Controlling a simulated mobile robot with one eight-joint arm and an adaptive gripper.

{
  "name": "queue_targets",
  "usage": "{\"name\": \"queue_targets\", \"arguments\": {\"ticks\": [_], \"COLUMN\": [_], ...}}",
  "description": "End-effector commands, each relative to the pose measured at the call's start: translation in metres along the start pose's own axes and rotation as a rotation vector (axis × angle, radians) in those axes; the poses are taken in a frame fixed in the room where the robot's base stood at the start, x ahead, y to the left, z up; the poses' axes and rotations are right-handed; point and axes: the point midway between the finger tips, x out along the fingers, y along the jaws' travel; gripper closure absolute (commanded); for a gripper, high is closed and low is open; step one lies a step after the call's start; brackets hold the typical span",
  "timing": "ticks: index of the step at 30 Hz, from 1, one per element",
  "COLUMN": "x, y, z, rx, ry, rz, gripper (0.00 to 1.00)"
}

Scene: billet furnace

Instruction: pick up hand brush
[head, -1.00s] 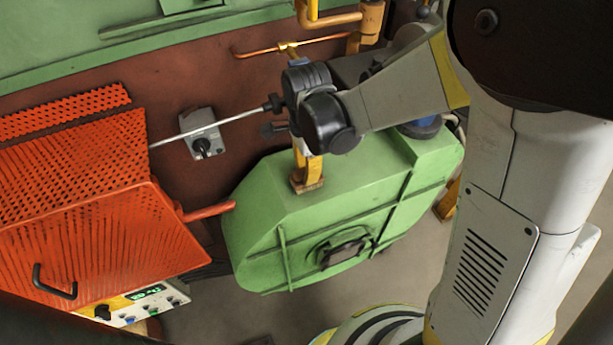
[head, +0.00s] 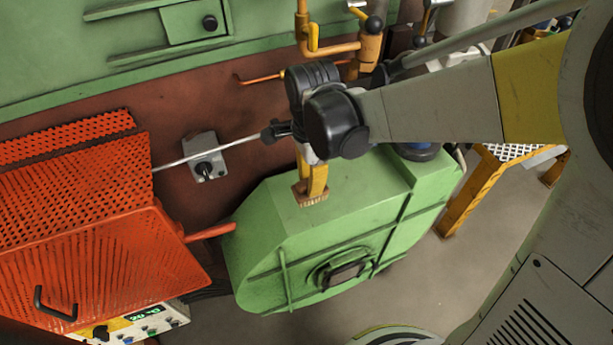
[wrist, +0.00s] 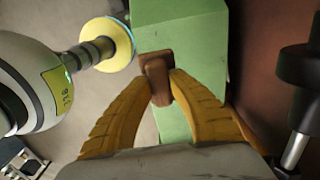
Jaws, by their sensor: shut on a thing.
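The hand brush (head: 311,198) is a small brown block with pale bristles along its lower edge. My gripper (head: 312,182) has yellow fingers and is shut on it. In the wrist view, the brush (wrist: 156,76) sits between the two yellow fingertips of my gripper (wrist: 160,85). The bristles point down over the top of the green housing (head: 350,195). I cannot tell whether they touch it or hang just above it. Part of the brush is hidden by the fingers.
A metal rod (head: 225,146) with a black end runs close beside my wrist, past a grey switch box (head: 204,157). An orange mesh guard (head: 100,250) stands left, above a control panel (head: 140,322). A blue round thing (head: 418,152) is on the housing. Yellow-legged grating (head: 470,195) stands right.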

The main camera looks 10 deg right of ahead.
Motion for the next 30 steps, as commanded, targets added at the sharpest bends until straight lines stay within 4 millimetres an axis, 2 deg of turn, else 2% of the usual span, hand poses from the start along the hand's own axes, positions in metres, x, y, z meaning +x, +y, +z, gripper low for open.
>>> {"name": "queue_targets", "arguments": {"ticks": [5,12,18,24,30], "x": [0.001,0.000,0.000,0.001,0.001], "y": [0.043,0.115,0.158,0.176,0.180], "z": [0.000,0.000,0.000,0.000,0.000], "rx": [0.000,0.000,0.000,0.000,0.000], "ry": [0.000,0.000,0.000,0.000,0.000], "rz": [0.000,-0.001,-0.001,-0.001,-0.001], "gripper": [1.00,1.00,1.00,1.00,1.00]}}
